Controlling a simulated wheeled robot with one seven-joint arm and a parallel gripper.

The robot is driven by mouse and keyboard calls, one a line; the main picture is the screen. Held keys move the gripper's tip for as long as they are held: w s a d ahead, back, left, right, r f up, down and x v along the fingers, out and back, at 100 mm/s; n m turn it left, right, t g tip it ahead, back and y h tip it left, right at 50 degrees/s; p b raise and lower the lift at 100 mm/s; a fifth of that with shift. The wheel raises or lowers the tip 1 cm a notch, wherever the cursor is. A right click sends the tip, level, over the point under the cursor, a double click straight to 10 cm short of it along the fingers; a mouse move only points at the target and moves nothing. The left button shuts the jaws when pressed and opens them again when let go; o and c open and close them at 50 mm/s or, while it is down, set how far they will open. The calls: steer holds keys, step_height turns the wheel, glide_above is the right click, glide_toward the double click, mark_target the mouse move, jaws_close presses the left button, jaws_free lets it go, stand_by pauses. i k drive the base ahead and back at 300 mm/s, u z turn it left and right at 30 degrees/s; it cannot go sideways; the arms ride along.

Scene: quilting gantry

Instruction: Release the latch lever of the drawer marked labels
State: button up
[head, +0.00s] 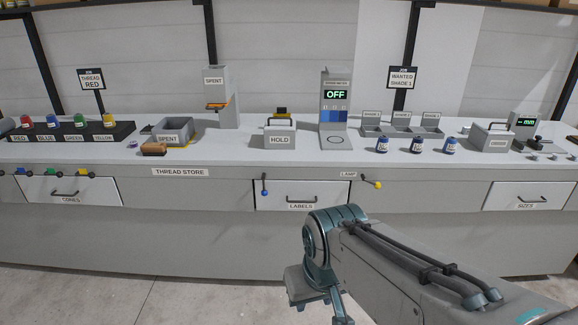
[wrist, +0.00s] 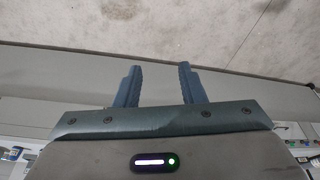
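The drawer marked labels (head: 285,190) is closed in the front of the long bench, at the middle of the head view, with a dark bar handle above its label. A short dark lever with a blue knob (head: 265,192) hangs straight down at its upper left corner. My gripper (wrist: 157,84) is open in the wrist view, with its two fingers apart and nothing between them. In the head view my arm ends low in front of the bench, below and to the right of the drawer, clear of the lever. The fingers are mostly hidden there.
A similar lever with a yellow knob (head: 377,185) sits right of the drawer, near a lamp label (head: 348,174). Closed drawers marked cones (head: 92,188) and sizes (head: 510,196) flank it. The bench top above holds trays and devices. Open floor (head: 130,290) lies in front.

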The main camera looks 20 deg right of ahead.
mark_target(265, 193)
steer(key=z, duration=0.05)
steer(key=i, duration=1.15)
steer(key=u, duration=0.1)
